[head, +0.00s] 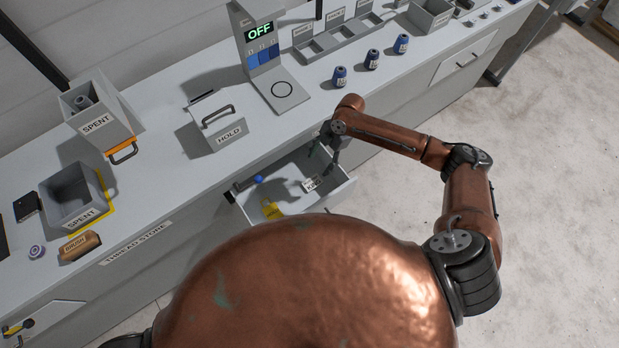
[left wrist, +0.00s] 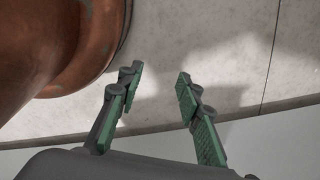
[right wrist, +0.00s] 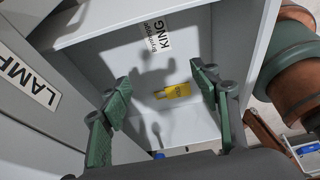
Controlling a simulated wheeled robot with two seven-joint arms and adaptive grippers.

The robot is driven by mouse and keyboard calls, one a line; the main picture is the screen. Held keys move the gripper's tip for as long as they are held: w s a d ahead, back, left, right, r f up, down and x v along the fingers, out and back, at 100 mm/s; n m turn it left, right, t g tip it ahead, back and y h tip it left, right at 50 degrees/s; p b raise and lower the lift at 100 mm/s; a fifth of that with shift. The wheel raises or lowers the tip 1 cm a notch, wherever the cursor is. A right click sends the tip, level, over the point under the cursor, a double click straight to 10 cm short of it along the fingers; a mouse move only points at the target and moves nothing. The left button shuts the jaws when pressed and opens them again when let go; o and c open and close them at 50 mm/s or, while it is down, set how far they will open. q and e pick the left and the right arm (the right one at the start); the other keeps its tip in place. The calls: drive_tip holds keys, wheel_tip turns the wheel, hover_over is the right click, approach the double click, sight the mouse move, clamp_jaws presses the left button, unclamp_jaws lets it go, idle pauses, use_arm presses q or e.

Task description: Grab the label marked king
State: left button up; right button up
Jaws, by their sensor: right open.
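The white label marked KING (right wrist: 157,33) lies flat on the floor of an open drawer, near the top of the right wrist view. It also shows in the head view (head: 311,184) at the drawer's right side, too small to read fully. My right gripper (right wrist: 160,78) is open and empty above the drawer, its shadow falling inside; the label is beyond its fingertips, not between them. My left gripper (left wrist: 158,75) is open and empty over pale floor in the left wrist view; it is hidden in the head view.
The drawer (head: 343,190) also holds a yellow tag (right wrist: 172,92) and a small blue item (head: 258,179). Its walls surround the label. Above, the counter carries a HOLD box (head: 216,125), a scale-like device reading OFF (head: 262,65) and several blue spools. A LAMP sign (right wrist: 28,75) is beside the drawer.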

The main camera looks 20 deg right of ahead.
drive_tip(key=b, duration=0.5)
approach(312, 183)
drive_tip(key=shift+w+a, duration=0.15)
drive_tip(key=shift+a, duration=0.2)
drive_tip(key=shift+a+f, duration=0.1)
drive_tip(key=shift+f, duration=0.2)
drive_tip(key=shift+x, duration=1.1)
use_arm(q)
wheel_tip(312, 183, down, 6)
drive_tip(key=s, duration=0.2)
drive_tip(key=shift+s+f+g, duration=0.25)
drive_tip(key=shift+s+g, duration=0.05)
use_arm(e)
drive_tip(key=shift+d+x, duration=0.2)
drive_tip(key=shift+x, duration=2.35)
use_arm(q)
drive_tip(key=shift+b, duration=0.35)
use_arm(e)
drive_tip(key=shift+f, duration=0.3)
drive_tip(key=shift+s, duration=0.3)
drive_tip(key=c, duration=1.1)
